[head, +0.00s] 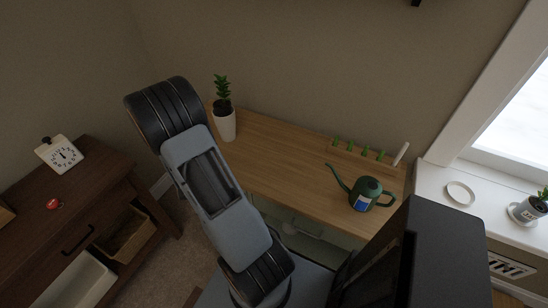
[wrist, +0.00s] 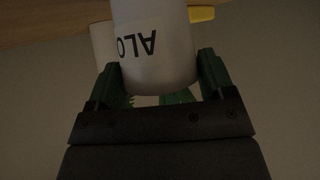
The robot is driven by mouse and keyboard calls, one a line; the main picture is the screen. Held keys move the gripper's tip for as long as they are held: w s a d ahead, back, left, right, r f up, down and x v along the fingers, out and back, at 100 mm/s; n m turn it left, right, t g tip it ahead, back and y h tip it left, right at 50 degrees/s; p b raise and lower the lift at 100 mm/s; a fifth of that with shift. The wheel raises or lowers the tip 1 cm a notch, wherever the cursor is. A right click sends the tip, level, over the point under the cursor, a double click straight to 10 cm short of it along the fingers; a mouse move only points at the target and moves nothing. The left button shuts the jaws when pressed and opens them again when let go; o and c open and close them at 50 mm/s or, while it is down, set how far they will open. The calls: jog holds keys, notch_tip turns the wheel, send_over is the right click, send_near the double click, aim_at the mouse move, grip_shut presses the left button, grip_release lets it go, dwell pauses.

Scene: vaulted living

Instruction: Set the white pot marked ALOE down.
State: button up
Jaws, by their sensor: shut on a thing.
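In the wrist view a white pot (wrist: 155,50) with dark lettering, "ALO" readable and upside down in the picture, sits between the two green fingers of my gripper (wrist: 158,80). The gripper is shut on it. Bits of green show between the fingers below the pot in the picture. A wooden surface (wrist: 50,12) crosses the top of that view; I cannot tell whether the pot touches it. In the head view my arm hides the gripper. A white pot with a green plant (head: 227,126) shows at the desk's left end; I cannot tell if it is the held one.
The wooden desk (head: 270,165) has a clear middle. A green watering can (head: 367,193) and a rack with green pegs (head: 358,150) stand at its right. A saucer (head: 461,193) and another potted plant (head: 528,210) are on the windowsill. A dark cabinet (head: 100,185) stands left.

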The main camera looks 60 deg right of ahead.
jog(key=s+d+r+m+g+h+b, duration=0.1)
jog(key=s+d+r+m+g+h, duration=0.1)
jog(key=s+d+r+m+g, duration=0.3)
jog(key=s+d+r+m+g+h+b, duration=0.1)
jog(key=s+d+r+m+g, duration=0.2)
jog(key=s+d, duration=0.35)
jog(key=s+d+r+m+g+y+b, duration=0.3)
jog(key=s+m+g, duration=0.4)
jog(key=s, duration=0.6)
jog(key=h+b, duration=0.1)
jog(key=b, duration=0.1)
send_over(255, 155)
notch_tip(255, 155, down, 8)
jog(key=shift+f, duration=1.65)
jog(key=shift+f, duration=0.2)
jog(key=o, duration=1.1)
